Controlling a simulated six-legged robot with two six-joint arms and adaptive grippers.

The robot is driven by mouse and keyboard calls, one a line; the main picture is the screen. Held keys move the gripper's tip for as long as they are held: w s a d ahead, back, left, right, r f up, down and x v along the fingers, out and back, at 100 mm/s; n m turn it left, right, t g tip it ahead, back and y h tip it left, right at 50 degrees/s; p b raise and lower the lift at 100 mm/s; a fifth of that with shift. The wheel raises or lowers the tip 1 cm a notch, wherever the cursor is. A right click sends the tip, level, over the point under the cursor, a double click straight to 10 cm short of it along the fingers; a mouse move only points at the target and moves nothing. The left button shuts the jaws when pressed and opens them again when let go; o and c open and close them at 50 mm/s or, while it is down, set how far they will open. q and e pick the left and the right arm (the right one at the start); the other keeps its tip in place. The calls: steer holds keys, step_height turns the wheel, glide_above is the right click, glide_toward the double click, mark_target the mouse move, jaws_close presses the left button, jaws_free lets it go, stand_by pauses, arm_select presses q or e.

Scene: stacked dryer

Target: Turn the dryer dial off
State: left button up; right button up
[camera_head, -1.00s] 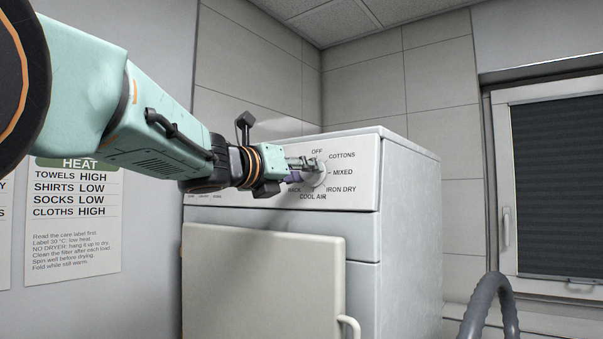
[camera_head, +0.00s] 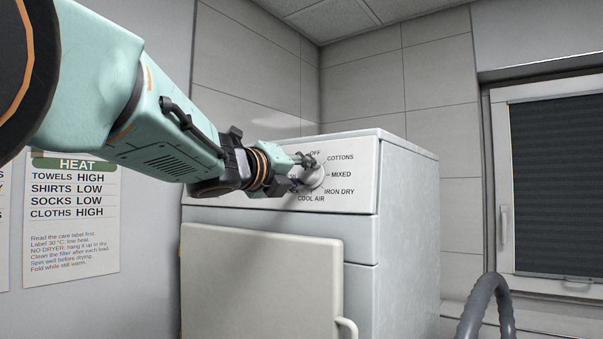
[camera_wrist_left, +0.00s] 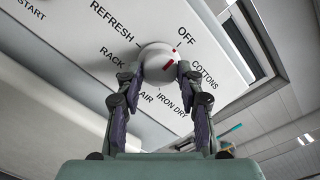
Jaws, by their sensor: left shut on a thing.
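The dryer dial (camera_head: 316,177) is a round white knob on the front panel of the white dryer (camera_head: 408,220). In the wrist view the dial (camera_wrist_left: 157,61) has a red mark on its right side, facing the OFF and COTTONS side; its exact setting is hard to tell. My left gripper (camera_head: 305,171) is at the dial. In the wrist view its two fingers (camera_wrist_left: 152,82) are shut on the dial's sides and hide some panel lettering, including MIXED. My right gripper is not in view.
The dryer's lower door (camera_head: 262,285) stands under the panel, with a handle (camera_head: 347,327) at its right. A grey hose (camera_head: 478,305) curves up at lower right, before a window with a dark blind (camera_head: 555,185). A HEAT notice (camera_head: 75,220) hangs on the left wall.

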arm_select(q)
steer(key=shift+r, duration=0.1)
steer(key=o, duration=1.2)
steer(key=shift+s+a, duration=0.1)
steer(key=shift+c, duration=0.2)
